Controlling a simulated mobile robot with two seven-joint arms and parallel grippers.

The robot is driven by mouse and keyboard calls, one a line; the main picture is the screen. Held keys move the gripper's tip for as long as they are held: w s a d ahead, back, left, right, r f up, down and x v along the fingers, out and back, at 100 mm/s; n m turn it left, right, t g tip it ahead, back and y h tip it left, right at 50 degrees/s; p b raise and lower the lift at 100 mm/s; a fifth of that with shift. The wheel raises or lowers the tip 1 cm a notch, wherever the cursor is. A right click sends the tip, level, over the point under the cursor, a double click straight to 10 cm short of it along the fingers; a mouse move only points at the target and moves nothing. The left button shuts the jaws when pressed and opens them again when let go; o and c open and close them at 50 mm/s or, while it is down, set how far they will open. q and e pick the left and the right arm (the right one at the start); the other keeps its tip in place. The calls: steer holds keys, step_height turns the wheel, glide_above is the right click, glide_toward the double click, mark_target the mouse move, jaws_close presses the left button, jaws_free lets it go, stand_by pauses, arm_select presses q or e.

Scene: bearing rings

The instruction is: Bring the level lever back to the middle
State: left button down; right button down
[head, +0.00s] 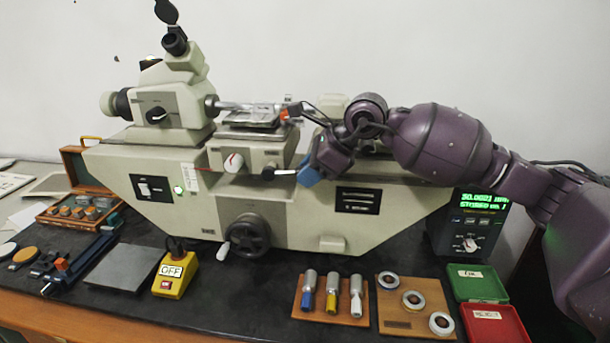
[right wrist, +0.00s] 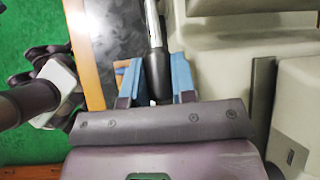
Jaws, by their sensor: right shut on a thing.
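The level lever (head: 284,172) is a thin metal rod that comes out to the right from a dark round hub on the front of the machine's carriage. My right gripper (head: 307,175) is at its outer end, with one blue fingertip showing. In the right wrist view the lever's black grip (right wrist: 157,75) lies between the two blue fingers of the right gripper (right wrist: 168,80), which are shut on it. The head view hides the grip behind the fingers. My left gripper is in neither view.
The pale green measuring machine (head: 300,215) fills the middle of the dark bench. A handwheel (head: 245,233) sits below the carriage. A yellow OFF switch box (head: 175,275), a wooden pin holder (head: 330,317), a ring board (head: 390,320) and a green-lit display (head: 470,225) stand around it.

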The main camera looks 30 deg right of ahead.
steer(key=shift+f+y+b, duration=0.3)
steer(key=shift+f, duration=0.35)
steer(key=shift+t, duration=0.4)
steer(key=shift+r+y+b, duration=0.1)
steer(key=shift+y+b, duration=0.2)
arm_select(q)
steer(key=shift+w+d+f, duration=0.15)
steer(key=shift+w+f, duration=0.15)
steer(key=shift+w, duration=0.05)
arm_select(e)
steer(key=c, duration=1)
jaws_free()
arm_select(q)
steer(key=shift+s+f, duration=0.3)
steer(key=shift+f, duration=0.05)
arm_select(e)
steer(key=shift+o, duration=0.3)
steer(key=shift+s, duration=0.1)
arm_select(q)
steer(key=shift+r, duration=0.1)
arm_select(e)
steer(key=shift+r, duration=0.1)
